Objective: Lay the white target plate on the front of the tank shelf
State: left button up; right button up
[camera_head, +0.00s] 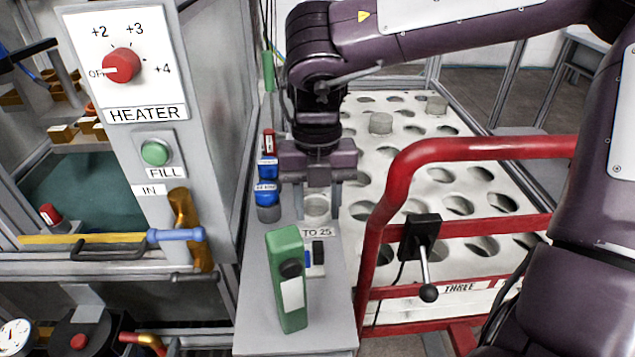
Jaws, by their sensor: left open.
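I cannot pick out the white target plate with certainty; the pale piece is partly hidden by the fingers. The tank (75,200) is at the left, with a front ledge (110,262). My right gripper is not in view.
A green box-shaped device (287,280) stands on the grey shelf close in front of the gripper. Blue-labelled bottles (267,190) stand left of it. A red rail (400,172) with a black lever (424,260) borders the white perforated table (455,180). The heater panel (125,65) rises at the left.

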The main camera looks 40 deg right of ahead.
pick_arm(q)
jog(key=s+f+g+y, duration=0.1)
jog(key=s+f+g, duration=0.2)
jog(key=f, duration=0.2)
jog(key=shift+s+a+f+p, duration=0.15)
jog(key=shift+a+f+p, duration=0.15)
jog(key=shift+f, duration=0.05)
pick_arm(e)
notch_tip(320, 180, up, 3)
jog(key=shift+w+d+f, duration=0.1)
jog(key=shift+w+f, duration=0.05)
